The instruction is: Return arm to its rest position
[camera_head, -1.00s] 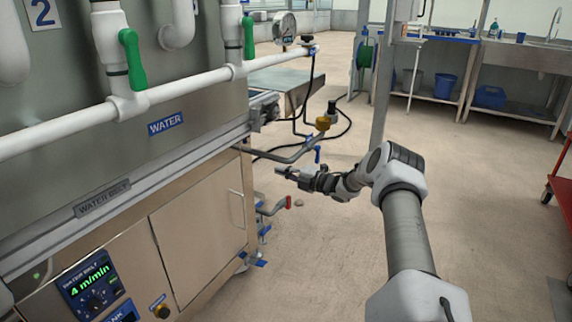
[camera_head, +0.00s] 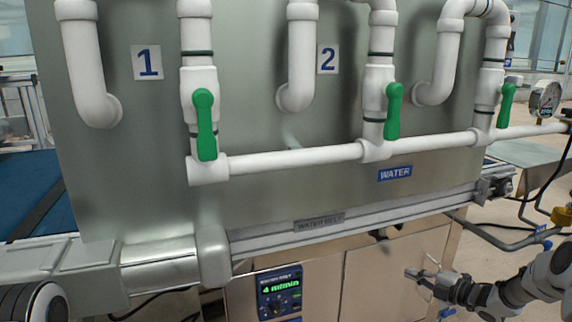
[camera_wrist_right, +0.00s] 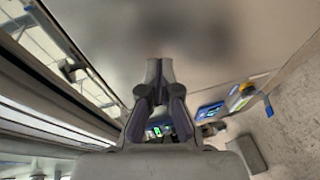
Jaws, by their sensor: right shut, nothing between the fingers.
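My right gripper (camera_head: 412,274) is at the lower right of the head view, in front of the machine's steel cabinet door (camera_head: 385,285). Its fingers are shut and hold nothing. It also shows in the right wrist view (camera_wrist_right: 158,65), with its fingers together in front of a blurred metal surface. My right arm (camera_head: 500,297) comes in from the right edge. A grey and white part at the lower left corner of the head view may be my left arm; the left gripper is not visible.
The machine's grey panel carries white pipes (camera_head: 290,160) with several green valve handles (camera_head: 205,125). A control box (camera_head: 280,290) reads 4 m/min. A yellow fitting (camera_head: 562,216) and grey piping stand at the right. A blue belt (camera_head: 40,195) lies at the left.

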